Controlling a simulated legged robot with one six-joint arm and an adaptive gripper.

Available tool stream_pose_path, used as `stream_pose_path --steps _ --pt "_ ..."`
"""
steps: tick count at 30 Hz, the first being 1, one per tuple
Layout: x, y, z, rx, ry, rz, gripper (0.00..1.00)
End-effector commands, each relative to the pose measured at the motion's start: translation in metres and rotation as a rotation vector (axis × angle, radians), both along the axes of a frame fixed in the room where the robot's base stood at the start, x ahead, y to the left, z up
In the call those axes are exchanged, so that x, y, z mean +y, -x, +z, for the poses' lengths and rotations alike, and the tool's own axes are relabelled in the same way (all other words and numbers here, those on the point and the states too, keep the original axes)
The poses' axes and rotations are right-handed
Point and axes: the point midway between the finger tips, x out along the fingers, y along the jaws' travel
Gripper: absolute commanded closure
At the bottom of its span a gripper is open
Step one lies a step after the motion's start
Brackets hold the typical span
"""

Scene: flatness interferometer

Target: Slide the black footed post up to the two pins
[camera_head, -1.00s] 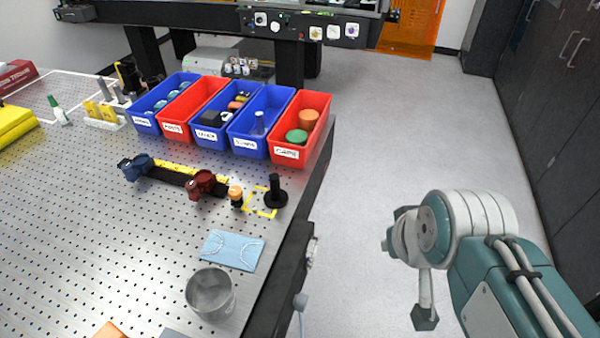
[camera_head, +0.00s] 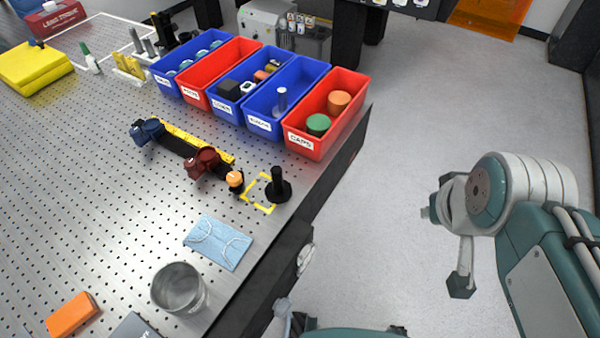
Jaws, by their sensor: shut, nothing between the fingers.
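The black footed post (camera_head: 278,186) stands upright on the perforated metal table near its right edge. Its round foot sits at the right side of a yellow square outline (camera_head: 258,207). An orange-topped black piece (camera_head: 235,181) stands just left of the outline, at the end of a dark bar with a blue clamp (camera_head: 147,131) and a dark red clamp (camera_head: 203,162). I cannot make out the two pins clearly. My gripper (camera_head: 461,284) hangs shut and empty over the floor at the right, well apart from the post and clear of the table.
Red and blue labelled bins stand behind the post, the nearest a red one (camera_head: 298,142). Open floor (camera_head: 400,120) extends right of the table edge.

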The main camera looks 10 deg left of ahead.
Motion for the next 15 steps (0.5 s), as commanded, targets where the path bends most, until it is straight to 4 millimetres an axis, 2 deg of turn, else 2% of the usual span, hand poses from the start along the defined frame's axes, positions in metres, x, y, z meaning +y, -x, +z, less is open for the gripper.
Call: stream_pose_path --steps 15 --pt "0.034 -0.042 -0.002 0.09 0.074 0.403 1.0"
